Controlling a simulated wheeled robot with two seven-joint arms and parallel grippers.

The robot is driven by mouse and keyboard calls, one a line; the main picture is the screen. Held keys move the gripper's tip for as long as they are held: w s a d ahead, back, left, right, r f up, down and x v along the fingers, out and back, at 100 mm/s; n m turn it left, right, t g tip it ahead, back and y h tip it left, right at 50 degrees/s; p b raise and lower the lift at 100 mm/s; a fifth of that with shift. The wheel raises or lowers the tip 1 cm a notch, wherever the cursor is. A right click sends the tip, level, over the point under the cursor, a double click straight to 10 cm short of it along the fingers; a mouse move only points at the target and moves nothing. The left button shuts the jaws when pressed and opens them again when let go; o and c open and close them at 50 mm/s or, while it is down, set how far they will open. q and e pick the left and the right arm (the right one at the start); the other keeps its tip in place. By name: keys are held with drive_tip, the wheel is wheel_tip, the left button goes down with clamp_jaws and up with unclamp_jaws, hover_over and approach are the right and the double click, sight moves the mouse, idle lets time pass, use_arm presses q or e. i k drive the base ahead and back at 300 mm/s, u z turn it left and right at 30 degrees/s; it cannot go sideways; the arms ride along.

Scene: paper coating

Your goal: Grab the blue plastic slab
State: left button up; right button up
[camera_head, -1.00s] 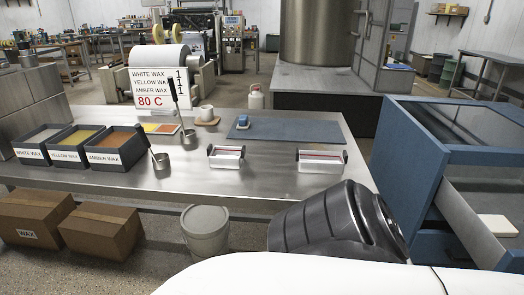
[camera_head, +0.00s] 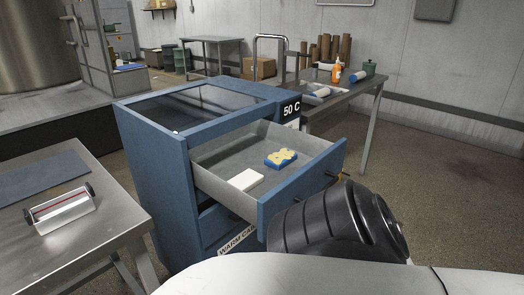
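In the head view, a small blue slab (camera_head: 271,163) with an irregular yellow layer on top lies in the open drawer (camera_head: 217,160) of a blue cabinet. A plain white slab (camera_head: 246,179) lies in the same drawer, to its left and nearer me, apart from it. Nothing holds either slab. Neither of my gripper's fingers shows in this view.
The blue cabinet (camera_head: 170,190) has a dark glass top and a "50 C" label. A steel table (camera_head: 80,237) with a blue mat (camera_head: 40,176) and a metal roller tool (camera_head: 61,209) stands at left. A back table (camera_head: 350,92) holds bottles and rolls. Open floor lies at right.

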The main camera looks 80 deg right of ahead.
sight(279, 159)
drive_tip(key=z, duration=2.2)
